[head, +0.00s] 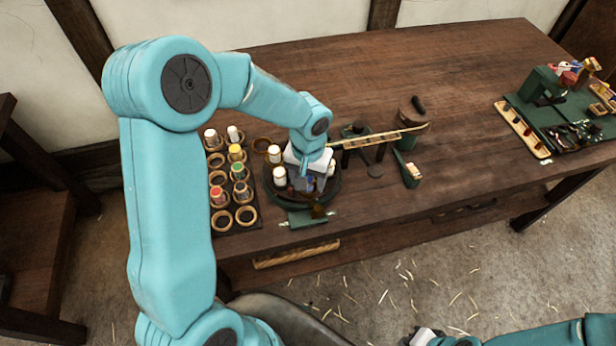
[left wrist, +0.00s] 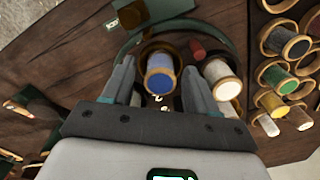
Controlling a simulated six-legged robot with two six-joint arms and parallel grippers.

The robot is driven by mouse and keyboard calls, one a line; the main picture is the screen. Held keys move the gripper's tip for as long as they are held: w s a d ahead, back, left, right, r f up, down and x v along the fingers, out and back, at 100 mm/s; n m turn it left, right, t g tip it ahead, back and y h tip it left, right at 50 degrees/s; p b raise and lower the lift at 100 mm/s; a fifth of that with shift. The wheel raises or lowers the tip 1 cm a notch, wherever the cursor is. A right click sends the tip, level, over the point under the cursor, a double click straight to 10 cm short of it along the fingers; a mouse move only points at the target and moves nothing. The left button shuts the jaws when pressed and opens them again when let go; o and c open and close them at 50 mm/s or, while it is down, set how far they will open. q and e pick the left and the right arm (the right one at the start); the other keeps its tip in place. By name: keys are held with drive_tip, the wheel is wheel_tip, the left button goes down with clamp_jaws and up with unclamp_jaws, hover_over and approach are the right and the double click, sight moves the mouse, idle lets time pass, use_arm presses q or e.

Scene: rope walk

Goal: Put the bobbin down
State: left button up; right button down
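A blue bobbin (left wrist: 160,75) with wooden flanges stands in the round dark green holder (left wrist: 128,45) in the left wrist view. My left gripper (left wrist: 160,82) has its two fingers on either side of this bobbin, with narrow gaps showing, so it looks open. In the head view my left gripper (head: 308,182) is low over the round holder (head: 332,198) and hides much of it. A white bobbin (left wrist: 222,78) stands just right of the right finger. My right gripper (head: 424,338) is cut off at the bottom edge; its fingers are not clear.
A rack of wooden rings (head: 246,215) with white, yellow, green and red bobbins lies left of the holder. The table's (head: 450,65) middle and back are clear.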

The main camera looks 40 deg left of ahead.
use_arm(q)
wheel_tip(320, 180, up, 12)
drive_tip(key=shift+r, duration=0.25)
drive_tip(key=shift+s, duration=0.1)
idle(0.6)
